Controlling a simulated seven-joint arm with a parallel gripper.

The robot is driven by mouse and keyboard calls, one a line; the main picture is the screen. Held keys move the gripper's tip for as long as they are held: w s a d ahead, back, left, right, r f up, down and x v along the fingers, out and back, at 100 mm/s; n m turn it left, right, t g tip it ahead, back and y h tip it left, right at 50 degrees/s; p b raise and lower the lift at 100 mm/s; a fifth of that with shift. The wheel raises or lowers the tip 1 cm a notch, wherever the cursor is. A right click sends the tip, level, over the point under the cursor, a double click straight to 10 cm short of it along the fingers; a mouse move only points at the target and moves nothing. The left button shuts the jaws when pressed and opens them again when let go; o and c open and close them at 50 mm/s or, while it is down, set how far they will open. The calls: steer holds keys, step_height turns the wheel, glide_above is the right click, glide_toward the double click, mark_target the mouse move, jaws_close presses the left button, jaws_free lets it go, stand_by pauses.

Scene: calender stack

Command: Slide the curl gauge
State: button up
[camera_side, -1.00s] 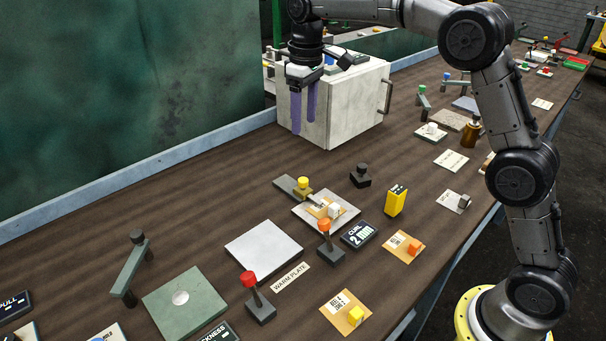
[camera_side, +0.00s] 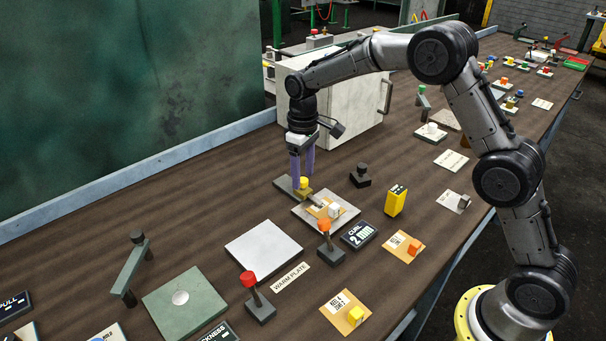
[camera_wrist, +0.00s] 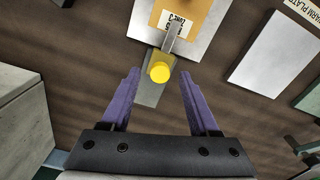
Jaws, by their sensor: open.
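The curl gauge (camera_side: 303,192) is a small sliding block with a round yellow knob on a grey rail. A thin metal bar runs from it over the orange card on a pale plate (camera_side: 343,218). In the wrist view the yellow knob (camera_wrist: 159,72) lies ahead of my gripper (camera_wrist: 158,77), roughly between the lines of the two purple fingers. My gripper (camera_side: 302,183) is open and empty, with its fingers low over the rail, close around or just behind the knob. Whether a finger touches it I cannot tell. A dark display (camera_side: 358,236) reads "CURL 2 mm".
An orange-topped lever (camera_side: 328,245) and a red-topped lever (camera_side: 258,300) stand nearby. A dark knob block (camera_side: 361,176) and a yellow box (camera_side: 396,201) stand to the right. A bare warm plate (camera_side: 264,250) lies in front. A white cabinet (camera_side: 350,120) stands behind.

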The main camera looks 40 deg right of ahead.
steer(key=shift+f, duration=0.4)
jaws_close()
steer(key=shift+r, duration=0.1)
stand_by(1.2)
